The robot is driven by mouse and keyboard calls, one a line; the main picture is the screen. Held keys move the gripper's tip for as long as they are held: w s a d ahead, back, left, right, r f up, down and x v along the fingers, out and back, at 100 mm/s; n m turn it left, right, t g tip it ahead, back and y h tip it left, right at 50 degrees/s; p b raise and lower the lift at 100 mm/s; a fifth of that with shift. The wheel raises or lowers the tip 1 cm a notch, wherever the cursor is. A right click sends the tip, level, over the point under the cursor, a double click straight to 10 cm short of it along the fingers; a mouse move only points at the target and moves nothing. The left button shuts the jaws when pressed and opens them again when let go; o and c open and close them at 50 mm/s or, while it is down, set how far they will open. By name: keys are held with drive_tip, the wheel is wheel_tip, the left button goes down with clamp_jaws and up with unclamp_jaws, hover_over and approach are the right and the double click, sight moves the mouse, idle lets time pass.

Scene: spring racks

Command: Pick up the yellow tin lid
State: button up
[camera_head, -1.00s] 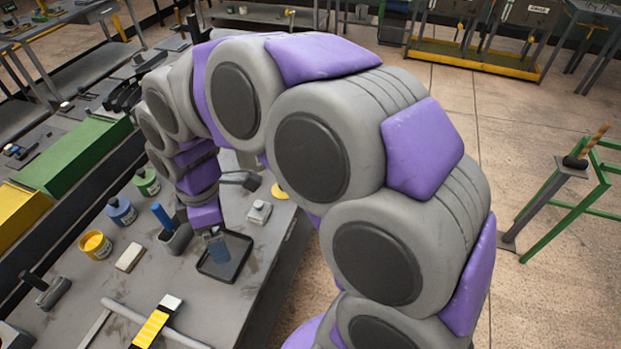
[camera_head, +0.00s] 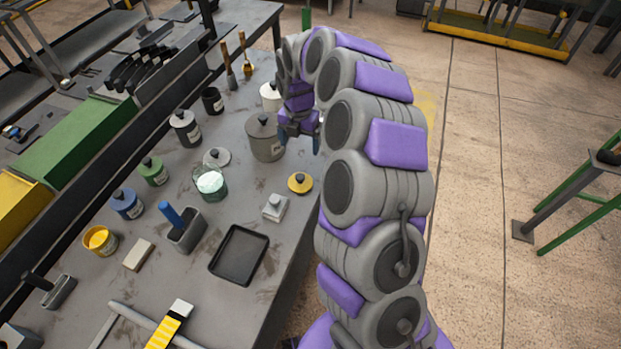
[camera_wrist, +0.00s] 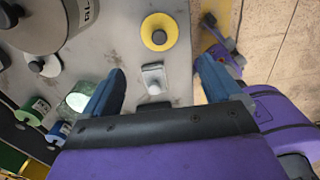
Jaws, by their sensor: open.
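The yellow tin lid (camera_head: 300,183) is a small round disc with a dark knob. It lies flat near the right edge of the grey workbench (camera_head: 215,295). In the wrist view the lid (camera_wrist: 152,31) is at the top middle, beyond the fingertips. My gripper (camera_head: 302,140) is above the bench, farther back than the lid, beside a large grey tin (camera_head: 264,145). In the wrist view my gripper (camera_wrist: 158,84) has its two blue fingers wide apart with nothing held between them. The lid is in full view and not touched.
A jar of pale green contents (camera_head: 211,187), a black tray (camera_head: 240,278) and a blue-handled holder (camera_head: 187,237) stand nearby. The bench edge is just right of the lid, with open floor beyond.

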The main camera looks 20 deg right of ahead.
approach(300, 176)
drive_tip(key=f, duration=0.2)
drive_tip(key=f+b, duration=0.1)
drive_tip(key=f, duration=0.1)
drive_tip(key=f+b, duration=0.1)
drive_tip(key=f, duration=0.1)
drive_tip(key=shift+d, duration=0.3)
drive_tip(key=shift+a+f+b, duration=0.25)
drive_tip(key=shift+f+b, duration=0.1)
drive_tip(key=shift+f, duration=0.1)
drive_tip(key=f, duration=0.2)
drive_tip(key=f+b, duration=0.1)
drive_tip(key=f, duration=0.1)
drive_tip(key=shift+s+a+f, duration=0.1)
drive_tip(key=shift+a+f, duration=0.1)
drive_tip(key=shift+d, duration=0.3)
drive_tip(key=shift+a, duration=0.3)
drive_tip(key=c, duration=0.7)
drive_tip(key=shift+d, duration=0.1)
